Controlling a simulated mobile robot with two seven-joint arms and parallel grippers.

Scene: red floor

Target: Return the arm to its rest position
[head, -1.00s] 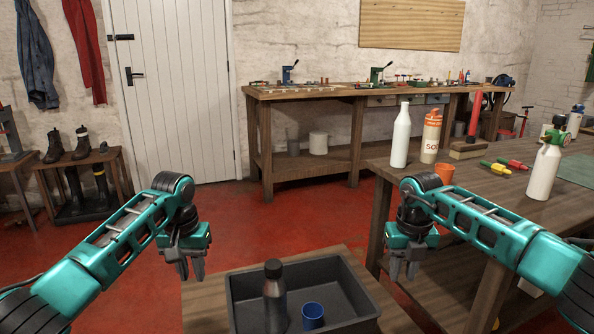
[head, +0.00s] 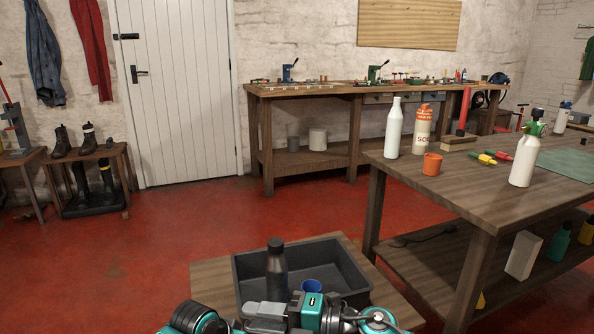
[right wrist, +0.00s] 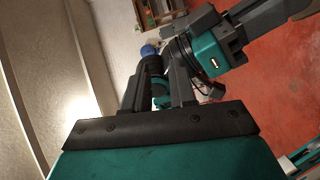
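Both of my arms are folded in low at the bottom edge of the head view, in front of the tray. My right gripper (head: 262,315) points left there, and nothing shows in it. In the right wrist view its two dark fingers (right wrist: 158,75) stand apart. My left arm shows only as a black and teal joint (head: 193,318) at the bottom; its fingers cannot be made out. Teal and grey parts of my other arm (right wrist: 210,55) lie close beyond the right fingers in the right wrist view.
A grey tray (head: 357,292) on a small wooden table holds a dark bottle (head: 276,272) and a blue cup (head: 312,286). At right a workbench (head: 450,190) bears a white bottle (head: 393,130), an orange cup (head: 432,164) and a spray bottle (head: 524,162). Red floor (head: 150,240) is clear at left.

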